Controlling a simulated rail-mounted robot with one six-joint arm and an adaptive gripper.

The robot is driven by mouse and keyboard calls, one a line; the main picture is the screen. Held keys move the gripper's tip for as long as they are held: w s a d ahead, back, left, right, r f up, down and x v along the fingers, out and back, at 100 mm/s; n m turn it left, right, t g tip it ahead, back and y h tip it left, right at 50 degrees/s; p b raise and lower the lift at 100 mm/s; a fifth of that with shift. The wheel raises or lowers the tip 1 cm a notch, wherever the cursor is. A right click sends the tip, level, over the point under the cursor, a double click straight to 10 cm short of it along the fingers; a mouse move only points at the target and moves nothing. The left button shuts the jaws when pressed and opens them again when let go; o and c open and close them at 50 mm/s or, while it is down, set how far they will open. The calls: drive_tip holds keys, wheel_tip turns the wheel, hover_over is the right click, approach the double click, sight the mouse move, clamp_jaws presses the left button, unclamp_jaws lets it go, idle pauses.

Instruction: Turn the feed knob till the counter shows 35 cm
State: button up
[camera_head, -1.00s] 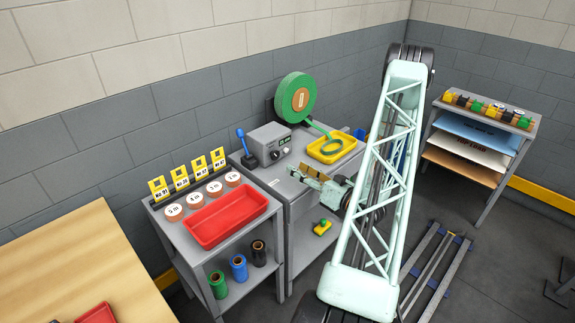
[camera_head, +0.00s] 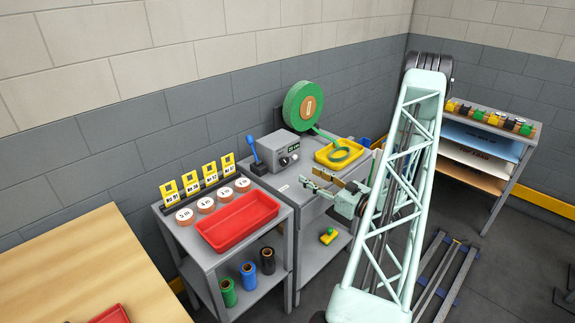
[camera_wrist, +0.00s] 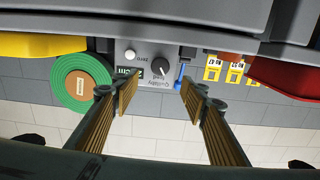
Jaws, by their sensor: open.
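The feed unit is a grey box (camera_head: 270,152) on the middle bench, with a small green-lit counter (camera_head: 294,148) whose digits are too small to read. In the wrist view, which is upside down, the dark round feed knob (camera_wrist: 160,69) sits on its front. A white button (camera_wrist: 130,55) is beside the knob, and the counter (camera_wrist: 127,72) shows partly behind a finger. My gripper (camera_head: 310,175) is open and empty, in front of the box and apart from it. In the wrist view my gripper (camera_wrist: 158,92) has its two fingers on either side of the knob's line.
A blue lever (camera_head: 254,150) stands left of the box. A green tape reel (camera_head: 303,105) is behind it, and a yellow tray (camera_head: 338,163) with a green loop is to its right. A red tray (camera_head: 237,222) and several tape rolls occupy the left bench.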

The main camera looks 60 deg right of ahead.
sight(286, 163)
drive_tip(key=shift+w+d+b, duration=0.3)
drive_tip(key=shift+w+d, duration=0.1)
drive_tip(key=shift+w, duration=1.85)
drive_tip(key=shift+w+d+b, duration=0.25)
drive_tip(key=shift+w+d, duration=0.15)
drive_tip(key=shift+w, duration=1.8)
drive_tip(key=shift+w+d+b, duration=0.3)
drive_tip(key=shift+w+d, duration=0.1)
drive_tip(key=shift+w, duration=1.85)
drive_tip(key=c, duration=0.8)
drive_tip(key=shift+c, duration=0.2)
drive_tip(key=shift+m, duration=0.8)
drive_tip(key=o, duration=0.8)
drive_tip(key=shift+o, duration=0.2)
